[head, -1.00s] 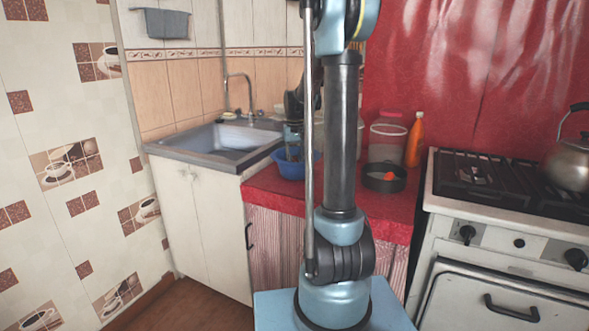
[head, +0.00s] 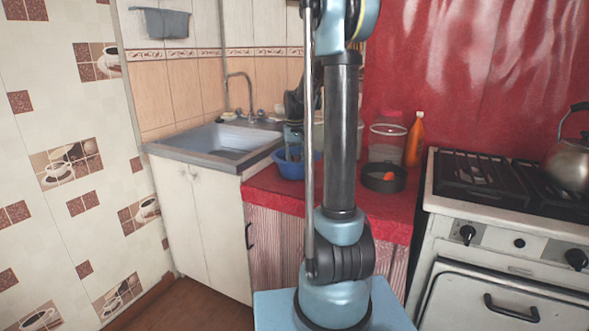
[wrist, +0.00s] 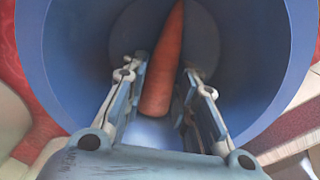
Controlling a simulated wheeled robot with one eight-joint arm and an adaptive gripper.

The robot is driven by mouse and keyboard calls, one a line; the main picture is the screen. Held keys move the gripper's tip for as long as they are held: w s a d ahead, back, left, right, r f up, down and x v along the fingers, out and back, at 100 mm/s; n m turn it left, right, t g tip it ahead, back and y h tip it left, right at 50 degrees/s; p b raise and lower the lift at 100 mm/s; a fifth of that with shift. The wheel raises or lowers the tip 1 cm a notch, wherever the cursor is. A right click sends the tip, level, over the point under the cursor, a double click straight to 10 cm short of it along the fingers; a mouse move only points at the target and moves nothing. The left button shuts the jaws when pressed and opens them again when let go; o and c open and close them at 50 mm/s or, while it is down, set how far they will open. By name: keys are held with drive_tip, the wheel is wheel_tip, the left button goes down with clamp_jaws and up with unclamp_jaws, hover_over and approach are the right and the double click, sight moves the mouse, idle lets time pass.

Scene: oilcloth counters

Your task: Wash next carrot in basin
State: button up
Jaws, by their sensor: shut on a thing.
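My gripper (wrist: 162,78) is inside the blue basin (wrist: 75,75) and is shut on an orange carrot (wrist: 163,62). The carrot lies lengthwise between the two fingers, and its far end reaches toward the dark round shape at the basin's middle. In the head view the blue basin (head: 288,169) stands on the red counter beside the sink. My arm column hides its right side, and the carrot in my grip cannot be made out there. A dark round pan (head: 370,184) to the right holds something orange (head: 389,177), likely carrot.
The sink (head: 215,145) with its tap is left of the basin. A clear jar (head: 386,145) and an orange bottle (head: 414,142) stand behind the pan. The stove (head: 480,175) with a kettle (head: 570,160) is at the right.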

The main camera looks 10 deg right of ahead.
drive_tip(key=shift+r, duration=5.55)
drive_tip(key=shift+c, duration=0.2)
drive_tip(key=shift+r, duration=0.15)
drive_tip(key=shift+r, duration=1.85)
drive_tip(key=shift+s, duration=0.1)
